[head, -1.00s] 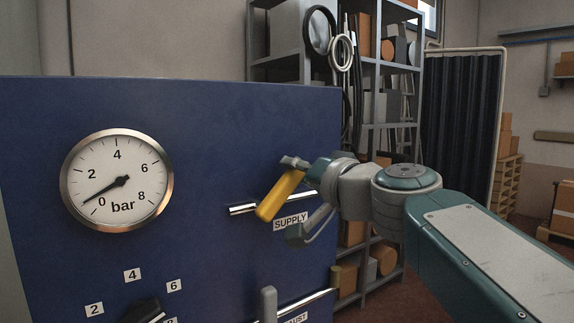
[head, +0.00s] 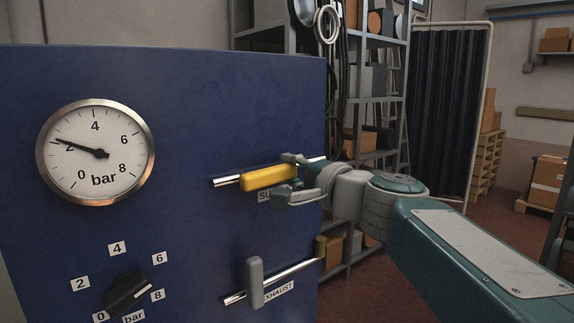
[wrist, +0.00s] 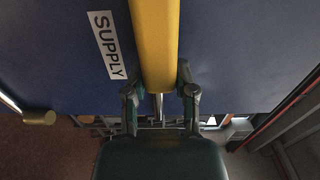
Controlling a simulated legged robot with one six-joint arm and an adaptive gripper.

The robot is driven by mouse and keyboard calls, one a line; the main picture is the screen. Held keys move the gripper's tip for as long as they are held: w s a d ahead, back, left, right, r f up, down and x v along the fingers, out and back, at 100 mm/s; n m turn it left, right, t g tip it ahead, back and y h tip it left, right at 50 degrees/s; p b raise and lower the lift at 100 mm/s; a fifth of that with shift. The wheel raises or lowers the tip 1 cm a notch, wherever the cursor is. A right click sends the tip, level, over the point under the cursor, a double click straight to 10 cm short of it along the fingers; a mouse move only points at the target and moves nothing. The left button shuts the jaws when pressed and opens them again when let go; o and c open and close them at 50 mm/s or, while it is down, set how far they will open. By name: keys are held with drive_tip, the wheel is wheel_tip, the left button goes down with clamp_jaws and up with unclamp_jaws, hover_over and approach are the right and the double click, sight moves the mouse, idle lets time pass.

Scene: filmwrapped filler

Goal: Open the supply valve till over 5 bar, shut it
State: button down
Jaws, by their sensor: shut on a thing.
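The yellow supply valve lever (head: 268,178) lies nearly in line with its chrome pipe (head: 226,181) on the blue panel. My gripper (head: 293,178) is shut on the lever's right end; in the wrist view its fingers (wrist: 160,100) stand on either side of the yellow lever (wrist: 155,45). The SUPPLY label (wrist: 106,45) reads clearly in the wrist view and is partly hidden by my gripper in the head view. The round pressure gauge (head: 97,153) has its needle a little past the 2 bar mark.
A grey exhaust lever (head: 255,282) stands upright across the lower pipe. A black knob (head: 127,292) with numbers around it sits below the gauge. A metal shelf (head: 372,110) stands behind the panel's right edge, with a dark folding screen (head: 448,110) beyond.

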drive_tip(key=shift+f, duration=0.3)
drive_tip(key=shift+c, duration=2)
unclamp_jaws()
drive_tip(key=shift+r, duration=0.1)
drive_tip(key=shift+s+d, duration=0.1)
drive_tip(key=shift+d, duration=0.05)
drive_tip(key=v, duration=1.1)
drive_tip(key=shift+s, duration=0.25)
drive_tip(key=shift+d, duration=0.15)
